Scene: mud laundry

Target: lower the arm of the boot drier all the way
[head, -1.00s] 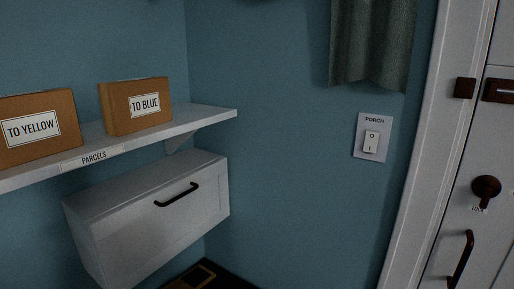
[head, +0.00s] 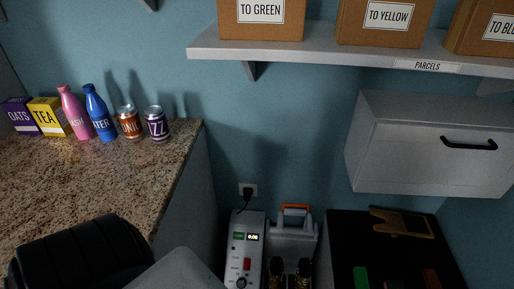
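What appears to be the boot drier stands low against the wall at the bottom centre of the head view. Its white control box (head: 243,255) has a lit display, a green label, a red switch and a dark knob. Beside it on the right is a grey frame (head: 292,240) topped by an orange handle (head: 295,208); it looks like the drier's arm, upright, but I cannot be sure. Two dark shapes with gold-coloured parts (head: 304,270) sit in front of the frame, cut off by the picture edge.
A granite counter (head: 75,185) with boxes, bottles and cans is at left. A parcel shelf (head: 330,52) and a white wall cabinet (head: 430,145) overhang at right. A dark surface (head: 345,240) with small items lies below the cabinet. A plug (head: 247,190) is above the drier.

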